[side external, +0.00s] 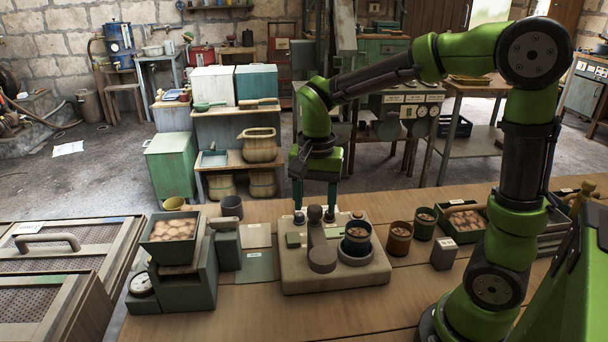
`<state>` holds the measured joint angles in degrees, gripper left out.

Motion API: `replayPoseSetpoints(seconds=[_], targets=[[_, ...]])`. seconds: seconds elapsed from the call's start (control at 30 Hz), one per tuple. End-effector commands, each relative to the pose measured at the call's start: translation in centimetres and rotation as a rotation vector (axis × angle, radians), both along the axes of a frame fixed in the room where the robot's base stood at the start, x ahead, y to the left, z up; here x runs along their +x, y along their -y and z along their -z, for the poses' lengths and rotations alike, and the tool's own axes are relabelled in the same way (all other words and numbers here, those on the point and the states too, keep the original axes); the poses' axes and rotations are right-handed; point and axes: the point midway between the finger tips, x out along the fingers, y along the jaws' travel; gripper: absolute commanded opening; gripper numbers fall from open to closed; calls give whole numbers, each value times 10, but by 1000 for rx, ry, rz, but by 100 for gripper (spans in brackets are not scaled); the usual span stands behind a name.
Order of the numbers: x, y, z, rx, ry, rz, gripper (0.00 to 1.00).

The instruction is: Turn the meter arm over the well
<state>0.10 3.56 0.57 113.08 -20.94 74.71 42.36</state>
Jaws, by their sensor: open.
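The metering device has a beige base (300,276) on the wooden bench. A brown-grey meter arm (317,236) rises from its middle and ends in a rounded foot at the front. Right of it is a round raised seat (357,261), which looks like the well, with a dark blue cup (357,238) of brown pieces in it. The meter arm's foot is beside the cup, not over it. My gripper (314,212) points down at the back of the device, open, with one finger on each side of the arm's top as seen here. Contact cannot be told.
A scale with a tray of potato-like lumps (174,228) stands at left. Two filled cups (400,238) (424,223), a small grey box (444,253) and a green crate (462,220) are at right. Flat green plates (258,265) lie left of the base. The bench front is clear.

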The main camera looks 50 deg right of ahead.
Motion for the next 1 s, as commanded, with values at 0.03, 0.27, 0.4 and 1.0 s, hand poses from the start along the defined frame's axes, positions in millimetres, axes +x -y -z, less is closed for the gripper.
replayPoseSetpoints(seconds=[0.03,0.27,0.4,1.0], targets=[[0,0,3,0,-1,0,58],[0,0,7,0,1,1,58],[0,0,7,0,1,0,55],[0,0,7,0,1,-2,0]])
